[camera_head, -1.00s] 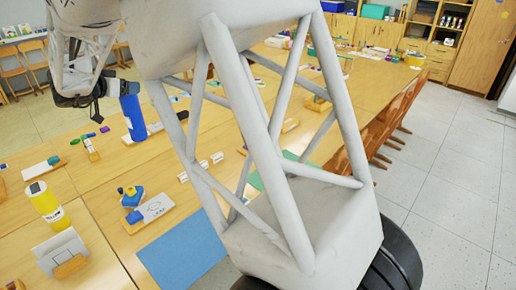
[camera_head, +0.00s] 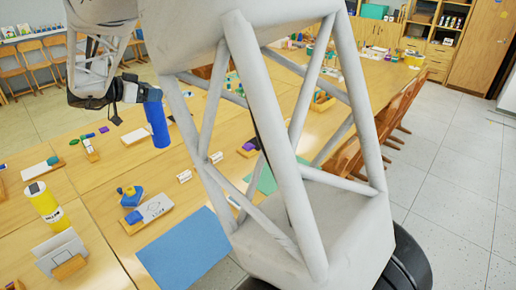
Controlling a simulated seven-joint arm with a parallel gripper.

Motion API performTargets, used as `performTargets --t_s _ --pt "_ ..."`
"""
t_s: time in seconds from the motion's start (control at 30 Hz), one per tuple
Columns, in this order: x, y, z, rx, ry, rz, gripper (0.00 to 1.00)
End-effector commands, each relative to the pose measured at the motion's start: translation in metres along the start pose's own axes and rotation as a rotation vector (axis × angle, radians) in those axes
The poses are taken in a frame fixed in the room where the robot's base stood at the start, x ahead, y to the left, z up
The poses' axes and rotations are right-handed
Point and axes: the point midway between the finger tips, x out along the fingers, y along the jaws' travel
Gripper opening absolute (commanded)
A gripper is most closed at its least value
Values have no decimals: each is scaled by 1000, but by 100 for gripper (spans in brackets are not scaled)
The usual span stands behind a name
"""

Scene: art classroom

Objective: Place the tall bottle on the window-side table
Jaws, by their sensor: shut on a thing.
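A tall blue bottle (camera_head: 157,124) is over the long wooden table (camera_head: 95,160) in the left half of the view. My gripper (camera_head: 143,93) is shut on its upper part from the left. The bottle leans slightly, and its lower end appears just above the table. The fingers are small and partly hidden by the bottle. The view does not make clear which table is the window-side one.
Shelves and cabinets (camera_head: 430,40) stand at the back. The right floor is clear.

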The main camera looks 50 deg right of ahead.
Motion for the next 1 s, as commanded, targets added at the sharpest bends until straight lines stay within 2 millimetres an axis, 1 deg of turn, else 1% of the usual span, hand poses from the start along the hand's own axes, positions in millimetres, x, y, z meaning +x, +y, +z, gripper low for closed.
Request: performTargets --t_s 0.13,0.37,0.47,0.57,0.6,0.73,0.8,0.9,1.0 --pt "4 0 11 0 0 -1 5" --pt "21 -1 50 -4 1 0 5" --pt "30 -1 72 -5 0 0 5" --pt "42 -2 101 -5 0 0 5" --pt "47 -2 113 -7 0 1 5" --pt "61 -3 148 -5 0 0 5" --pt "67 -4 163 -3 0 0 5" --pt "74 -4 179 -2 1 -1 5" --pt "78 -4 188 -2 1 -1 5"
